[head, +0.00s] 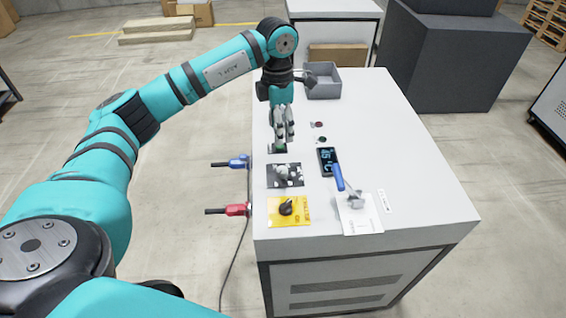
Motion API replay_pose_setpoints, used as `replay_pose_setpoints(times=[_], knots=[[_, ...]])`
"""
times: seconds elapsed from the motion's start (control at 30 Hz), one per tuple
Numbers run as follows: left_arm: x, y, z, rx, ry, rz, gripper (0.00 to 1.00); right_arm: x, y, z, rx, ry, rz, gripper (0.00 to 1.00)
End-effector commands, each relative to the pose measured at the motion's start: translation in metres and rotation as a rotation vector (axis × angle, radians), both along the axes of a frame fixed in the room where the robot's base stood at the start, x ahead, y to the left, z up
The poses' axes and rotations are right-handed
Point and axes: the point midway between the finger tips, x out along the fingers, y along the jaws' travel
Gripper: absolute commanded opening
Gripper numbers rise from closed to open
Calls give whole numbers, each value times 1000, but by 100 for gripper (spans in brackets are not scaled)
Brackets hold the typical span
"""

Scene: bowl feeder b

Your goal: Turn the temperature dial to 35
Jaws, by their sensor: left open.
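A grey knob (282,172), which looks like the temperature dial, sits on a dark plate with pale marks (292,183) near the left edge of the white cabinet top. The dial's setting is too small to read. A black display (327,161) beside it shows blue digits that I cannot read surely. My left gripper (284,137) points down, open and apparently empty, over the cabinet behind the dial. It is over or close to a small dark and green item (278,149), which it partly hides. My right gripper is out of view.
A black rotary switch (287,207) on a yellow plate is in front of the dial. Red (317,125) and green (322,140) buttons and a grey bin (323,84) are farther back. The cabinet top's right side (410,150) is clear.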

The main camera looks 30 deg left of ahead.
Motion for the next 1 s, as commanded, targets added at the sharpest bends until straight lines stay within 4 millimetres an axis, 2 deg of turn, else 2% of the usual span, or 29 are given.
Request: replay_pose_setpoints(times=[0.03,0.1,0.2,0.27,0.5,0.6,0.8,1.0], knots=[[-1,0,-10,0,6,1,54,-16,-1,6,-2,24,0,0],[-2,-1,-26,0,8,0,54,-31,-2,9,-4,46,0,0],[-2,-3,-48,-2,7,1,54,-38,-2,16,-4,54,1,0],[-3,-3,-61,-2,5,0,54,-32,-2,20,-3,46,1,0],[-4,-5,-109,-3,4,0,54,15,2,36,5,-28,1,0],[-3,-6,-124,-4,3,0,54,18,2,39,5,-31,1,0],[-4,-6,-140,-3,1,-1,54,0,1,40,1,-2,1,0],[-3,-6,-142,-4,0,-1,54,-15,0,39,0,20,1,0]])
